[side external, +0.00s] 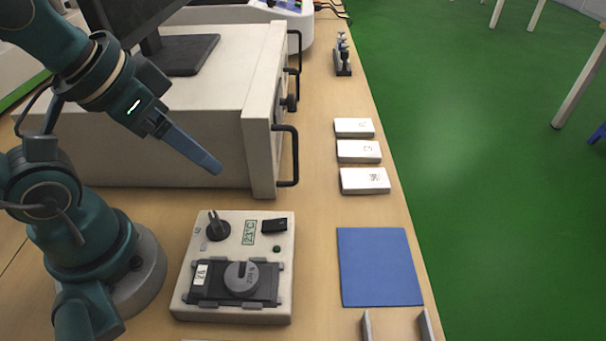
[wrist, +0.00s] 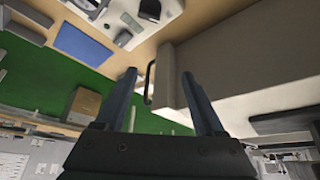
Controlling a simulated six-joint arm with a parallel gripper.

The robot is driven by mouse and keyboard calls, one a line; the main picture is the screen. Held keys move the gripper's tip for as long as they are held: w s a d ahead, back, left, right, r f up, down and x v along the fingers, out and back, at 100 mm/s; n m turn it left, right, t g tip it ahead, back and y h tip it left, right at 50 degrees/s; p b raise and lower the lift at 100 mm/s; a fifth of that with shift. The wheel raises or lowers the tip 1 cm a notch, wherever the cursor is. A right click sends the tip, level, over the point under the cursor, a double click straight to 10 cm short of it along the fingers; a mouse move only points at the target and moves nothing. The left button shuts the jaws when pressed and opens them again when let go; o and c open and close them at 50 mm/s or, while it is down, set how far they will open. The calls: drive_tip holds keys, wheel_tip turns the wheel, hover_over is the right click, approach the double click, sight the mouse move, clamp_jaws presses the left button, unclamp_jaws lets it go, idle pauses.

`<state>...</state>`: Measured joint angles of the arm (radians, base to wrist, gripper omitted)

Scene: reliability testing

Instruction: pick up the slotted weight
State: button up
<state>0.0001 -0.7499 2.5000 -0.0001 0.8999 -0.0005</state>
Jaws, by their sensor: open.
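The slotted weight (side external: 241,277) is a grey disc with a slot and markings. It lies on a dark plate (side external: 206,291) on top of the pale test unit (side external: 184,318). My gripper (side external: 217,170) is above and behind the weight, up in the air in front of the large beige cabinet, pointing down to the right. In the wrist view my gripper (wrist: 159,78) shows two separate fingers with nothing between them. The test unit (wrist: 118,35) shows at the top of the wrist view, where the weight is too small to make out for certain.
The beige cabinet (side external: 180,130) with dark handles (side external: 295,155) stands close beside my gripper. Several white blocks (side external: 364,181) lie along the table's right side. A blue mat (side external: 380,267) lies right of the test unit, with bare table between. Green floor (side external: 480,180) lies beyond the edge.

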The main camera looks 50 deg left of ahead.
drive_tip(key=n+g, duration=0.3)
drive_tip(key=g, duration=0.3)
hover_over(239, 270)
drive_tip(key=f, duration=0.5)
drive_tip(key=shift+d+f, duration=0.3)
drive_tip(key=shift+d, duration=0.1)
drive_tip(key=shift+s+d+f, duration=0.1)
drive_tip(key=shift+s+f, duration=0.1)
drive_tip(key=shift+f, duration=2.4)
clamp_jaws()
